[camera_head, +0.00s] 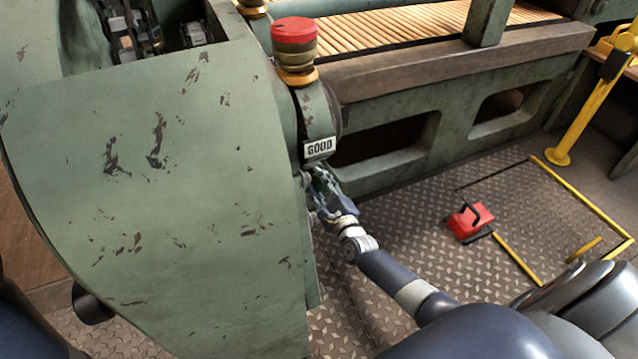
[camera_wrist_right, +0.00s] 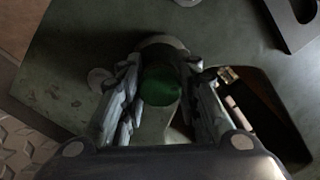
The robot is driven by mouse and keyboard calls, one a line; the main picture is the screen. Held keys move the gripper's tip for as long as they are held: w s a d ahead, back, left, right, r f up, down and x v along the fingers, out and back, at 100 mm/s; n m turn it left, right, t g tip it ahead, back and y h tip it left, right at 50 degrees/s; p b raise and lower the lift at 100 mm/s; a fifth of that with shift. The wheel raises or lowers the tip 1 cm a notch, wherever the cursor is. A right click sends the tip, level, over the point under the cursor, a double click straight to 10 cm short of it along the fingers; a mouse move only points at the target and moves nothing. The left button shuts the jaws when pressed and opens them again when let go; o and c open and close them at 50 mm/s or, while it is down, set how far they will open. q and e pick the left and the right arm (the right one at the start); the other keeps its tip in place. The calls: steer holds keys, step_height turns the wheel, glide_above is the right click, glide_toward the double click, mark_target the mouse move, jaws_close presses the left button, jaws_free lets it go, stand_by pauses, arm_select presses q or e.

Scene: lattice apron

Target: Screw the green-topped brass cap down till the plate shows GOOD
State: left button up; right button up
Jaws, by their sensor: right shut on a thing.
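The plate (camera_head: 319,147) on the green machine reads GOOD. My right gripper (camera_head: 322,184) is just below the plate, at the machine's side. In the right wrist view its two fingers (camera_wrist_right: 160,92) are on either side of the green-topped cap (camera_wrist_right: 161,85), shut on it. The cap's brass is hidden in that view, and in the head view the gripper covers the cap. My left gripper is not in view.
A red-topped brass cap (camera_head: 294,40) stands on the machine above the plate. A red pedal-like box (camera_head: 470,220) lies on the diamond-plate floor (camera_head: 420,200). A yellow post (camera_head: 585,115) stands at the right. The green housing (camera_head: 150,170) fills the left.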

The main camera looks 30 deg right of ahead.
steer(key=shift+d, duration=0.1)
steer(key=o, duration=1.1)
steer(key=s, duration=1.2)
steer(key=shift+a, duration=0.4)
